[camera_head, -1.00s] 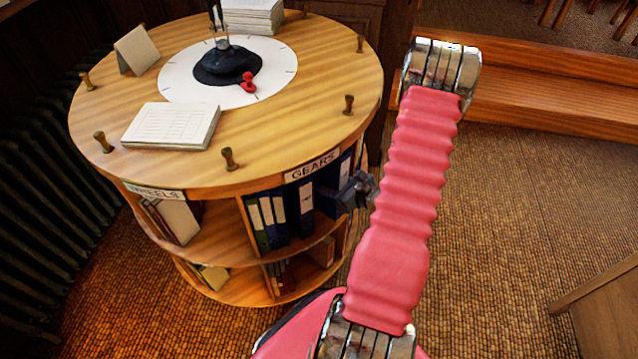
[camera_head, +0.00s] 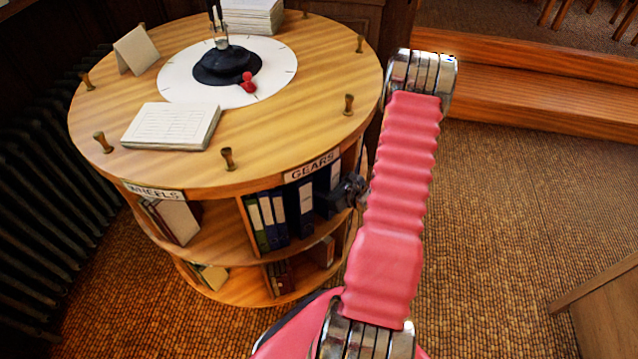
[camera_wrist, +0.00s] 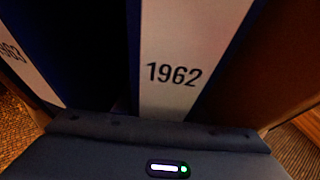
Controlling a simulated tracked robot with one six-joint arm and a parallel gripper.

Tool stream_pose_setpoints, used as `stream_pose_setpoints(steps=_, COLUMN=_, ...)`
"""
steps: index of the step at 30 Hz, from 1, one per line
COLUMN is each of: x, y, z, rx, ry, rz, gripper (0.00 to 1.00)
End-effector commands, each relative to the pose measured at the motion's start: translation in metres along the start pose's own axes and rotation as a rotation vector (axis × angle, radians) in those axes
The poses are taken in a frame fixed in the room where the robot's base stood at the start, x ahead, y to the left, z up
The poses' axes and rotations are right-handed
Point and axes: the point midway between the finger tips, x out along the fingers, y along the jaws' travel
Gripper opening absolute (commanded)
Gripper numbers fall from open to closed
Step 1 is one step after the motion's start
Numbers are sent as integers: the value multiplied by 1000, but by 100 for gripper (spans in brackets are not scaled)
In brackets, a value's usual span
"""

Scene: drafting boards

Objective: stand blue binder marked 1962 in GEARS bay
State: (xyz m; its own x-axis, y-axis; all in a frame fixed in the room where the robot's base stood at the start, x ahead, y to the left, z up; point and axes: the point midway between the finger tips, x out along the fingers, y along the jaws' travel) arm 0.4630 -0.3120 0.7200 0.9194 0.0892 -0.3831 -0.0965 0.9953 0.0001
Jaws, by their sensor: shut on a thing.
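The blue binder marked 1962 (camera_wrist: 183,45) stands upright in the wrist view, its white spine label facing me. In the head view its spine shows in part (camera_head: 335,173) above my gripper, at the right side of the bay under the GEARS sign (camera_head: 312,166). My gripper (camera_head: 328,200) is shut on this binder at the bay's opening. The fingertips and the binder's lower part are hidden in the head view, so I cannot tell whether it touches the shelf.
Several green and blue binders (camera_head: 280,218) stand in the bay left of my gripper. One with a label ending in 3 (camera_wrist: 25,62) shows at left in the wrist view. The round top overhangs the bay, with a brass peg (camera_head: 348,104) near its rim.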

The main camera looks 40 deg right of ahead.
Motion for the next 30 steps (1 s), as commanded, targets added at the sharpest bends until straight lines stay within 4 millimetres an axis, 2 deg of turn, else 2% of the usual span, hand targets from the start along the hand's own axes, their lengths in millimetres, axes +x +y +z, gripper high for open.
stream_pose_setpoints(steps=14, x=3, y=0, z=-6, rx=-1, ry=-2, rz=0, gripper=0)
stream_pose_setpoints(steps=15, x=3, y=0, z=-7, rx=0, ry=0, rz=0, gripper=41)
stream_pose_setpoints(steps=22, x=3, y=0, z=-7, rx=0, ry=0, rz=0, gripper=57)
stream_pose_setpoints(steps=30, x=2, y=0, z=-6, rx=0, ry=0, rz=0, gripper=58)
